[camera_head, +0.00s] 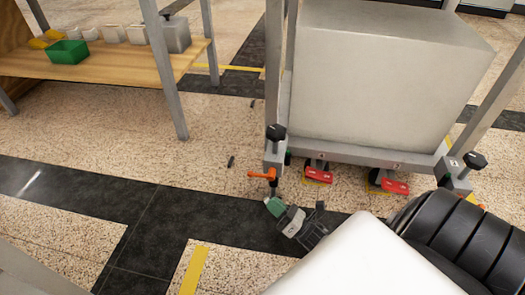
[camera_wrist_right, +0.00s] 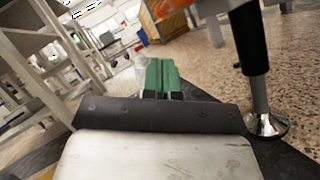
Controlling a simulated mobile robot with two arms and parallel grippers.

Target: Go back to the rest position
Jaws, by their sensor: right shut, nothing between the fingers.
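My right gripper (camera_head: 276,206) shows near the lower middle of the head view, with green fingertips just below an orange clamp handle (camera_head: 262,175) on the frame's left corner post. In the right wrist view its green fingers (camera_wrist_right: 162,76) are together, with nothing between them. I cannot tell whether the fingertips touch the post or its handle. My left gripper is in neither view.
A grey metal frame (camera_head: 350,152) carries a large pale block (camera_head: 385,80), with red caster pedals (camera_head: 318,176) below. A wooden table (camera_head: 100,62) with a green bin (camera_head: 67,52) stands at the left. Speckled floor (camera_head: 90,130) between them is mostly clear. A black leg with a chrome foot (camera_wrist_right: 267,125) stands close right in the wrist view.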

